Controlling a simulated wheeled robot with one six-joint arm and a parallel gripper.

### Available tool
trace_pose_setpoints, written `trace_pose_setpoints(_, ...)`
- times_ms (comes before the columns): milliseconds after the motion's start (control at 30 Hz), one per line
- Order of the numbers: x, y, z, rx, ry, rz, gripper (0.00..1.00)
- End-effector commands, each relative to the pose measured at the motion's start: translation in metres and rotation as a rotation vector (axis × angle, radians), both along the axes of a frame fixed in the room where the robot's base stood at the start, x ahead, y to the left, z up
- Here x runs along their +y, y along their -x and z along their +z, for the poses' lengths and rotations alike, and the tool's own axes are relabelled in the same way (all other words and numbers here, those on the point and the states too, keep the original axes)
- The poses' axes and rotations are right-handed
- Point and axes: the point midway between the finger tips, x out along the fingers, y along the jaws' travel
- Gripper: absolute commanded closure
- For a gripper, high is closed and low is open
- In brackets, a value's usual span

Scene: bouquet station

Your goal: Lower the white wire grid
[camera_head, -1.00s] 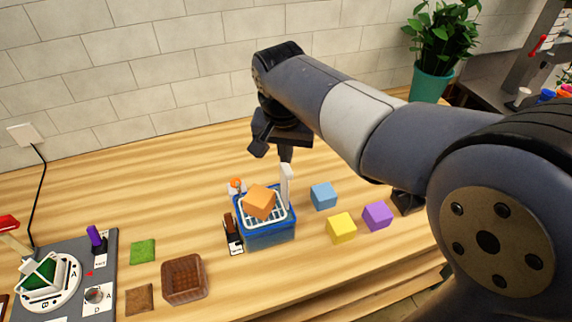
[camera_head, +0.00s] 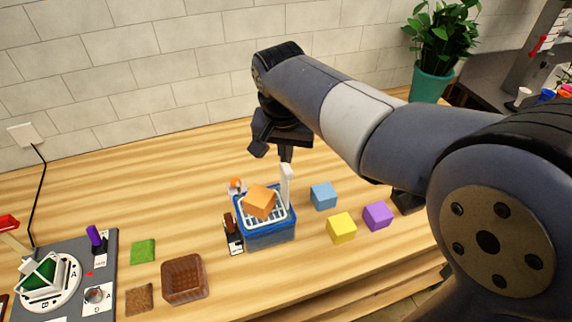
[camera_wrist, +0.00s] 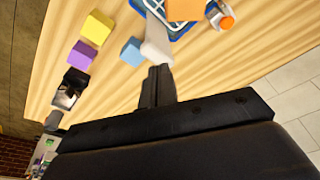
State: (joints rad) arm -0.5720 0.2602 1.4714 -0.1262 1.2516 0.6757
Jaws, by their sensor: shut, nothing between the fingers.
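The white wire grid (camera_head: 277,215) sits at the top of a blue bin (camera_head: 270,237), with an orange block (camera_head: 259,202) resting on it. A white upright handle (camera_head: 286,186) rises at the grid's back right; it also shows in the wrist view (camera_wrist: 156,38). My gripper (camera_head: 286,156) is shut and points down at the top of this handle. In the wrist view the closed fingers (camera_wrist: 158,72) meet or nearly meet the handle's end; I cannot tell whether they touch. The bin and orange block are cut off at the top of the wrist view.
Blue (camera_head: 323,195), yellow (camera_head: 341,227) and purple (camera_head: 377,215) blocks lie right of the bin. A dark bottle-like item (camera_head: 232,232) stands close on its left, an orange-topped item (camera_head: 236,186) behind. A brown basket (camera_head: 184,279) is front left. The table behind is clear.

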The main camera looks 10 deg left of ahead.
Motion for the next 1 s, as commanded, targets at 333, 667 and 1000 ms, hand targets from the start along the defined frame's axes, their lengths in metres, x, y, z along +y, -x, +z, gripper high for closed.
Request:
trace_pose_setpoints(333,0.0,0.0,-0.013,0.001,0.001,0.0,1.0)
trace_pose_setpoints(667,0.0,0.0,-0.025,0.001,0.001,0.0,1.0)
trace_pose_setpoints(1000,0.0,0.0,-0.037,0.001,0.001,0.0,1.0)
